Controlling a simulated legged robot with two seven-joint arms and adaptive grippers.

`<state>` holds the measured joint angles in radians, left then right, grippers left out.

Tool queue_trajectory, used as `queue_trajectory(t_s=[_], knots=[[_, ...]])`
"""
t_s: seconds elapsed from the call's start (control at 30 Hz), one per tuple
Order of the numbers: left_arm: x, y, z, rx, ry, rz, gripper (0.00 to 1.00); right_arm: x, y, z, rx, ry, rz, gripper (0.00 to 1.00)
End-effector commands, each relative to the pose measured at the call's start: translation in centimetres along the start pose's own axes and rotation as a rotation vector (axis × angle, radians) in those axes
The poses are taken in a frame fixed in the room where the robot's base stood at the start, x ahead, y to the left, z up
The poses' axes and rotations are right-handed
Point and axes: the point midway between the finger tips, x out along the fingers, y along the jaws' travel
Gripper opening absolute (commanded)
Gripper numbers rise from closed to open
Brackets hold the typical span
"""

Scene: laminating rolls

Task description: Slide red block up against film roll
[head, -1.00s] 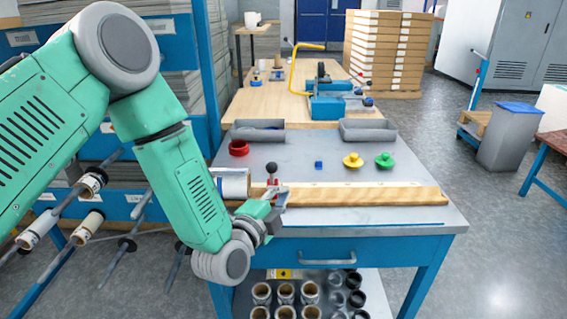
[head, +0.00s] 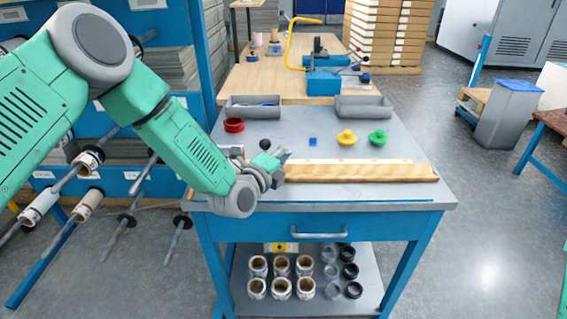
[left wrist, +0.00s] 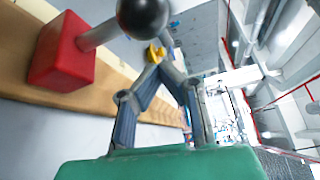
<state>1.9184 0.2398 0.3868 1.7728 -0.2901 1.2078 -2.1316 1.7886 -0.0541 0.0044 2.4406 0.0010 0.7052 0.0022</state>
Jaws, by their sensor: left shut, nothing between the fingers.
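The red block (left wrist: 62,50) shows in the left wrist view beside the wooden rail (left wrist: 20,80), with a metal post and a black ball knob (left wrist: 142,15). In the head view the block is hidden behind my arm and gripper; dark round shapes show just above the wrist. My left gripper (head: 283,158) is at the left end of the visible rail. In the left wrist view its fingers (left wrist: 158,68) meet at the tips, empty, to the right of the block. The film roll is hidden behind my left arm. My right gripper is out of view.
On the grey table (head: 400,203) are a red ring (head: 233,125), a small blue block (head: 312,141), a yellow knob (head: 347,137) and a green knob (head: 379,138). Two grey trays (head: 363,107) stand at the back. The wooden rail (head: 360,172) runs along the front.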

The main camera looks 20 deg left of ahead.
Motion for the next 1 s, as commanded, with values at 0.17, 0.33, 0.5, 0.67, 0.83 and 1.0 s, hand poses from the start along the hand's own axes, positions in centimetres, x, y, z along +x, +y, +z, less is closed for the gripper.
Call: queue_trajectory(t_s=[0.17, 0.33, 0.5, 0.67, 0.83, 1.0], knots=[[-0.7, -0.1, 2.0, -0.003, 0.0, -0.002, 0.0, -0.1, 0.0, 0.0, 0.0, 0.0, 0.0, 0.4], [-0.8, -0.1, 2.3, -0.001, 0.001, -0.001, 0.0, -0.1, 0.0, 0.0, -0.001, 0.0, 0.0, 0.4], [-0.8, -0.2, 2.2, 0.001, 0.001, -0.001, 0.0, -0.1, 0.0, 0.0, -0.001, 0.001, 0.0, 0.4], [-0.9, -0.1, 2.3, 0.002, 0.002, -0.001, 0.0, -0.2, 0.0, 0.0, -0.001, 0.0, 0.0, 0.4], [-1.9, 0.2, 3.9, 0.004, 0.003, 0.0, 0.0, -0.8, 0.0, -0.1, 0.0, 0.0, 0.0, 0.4], [-2.8, 0.5, 5.5, 0.002, 0.001, -0.003, 0.0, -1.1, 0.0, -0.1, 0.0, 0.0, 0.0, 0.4]])
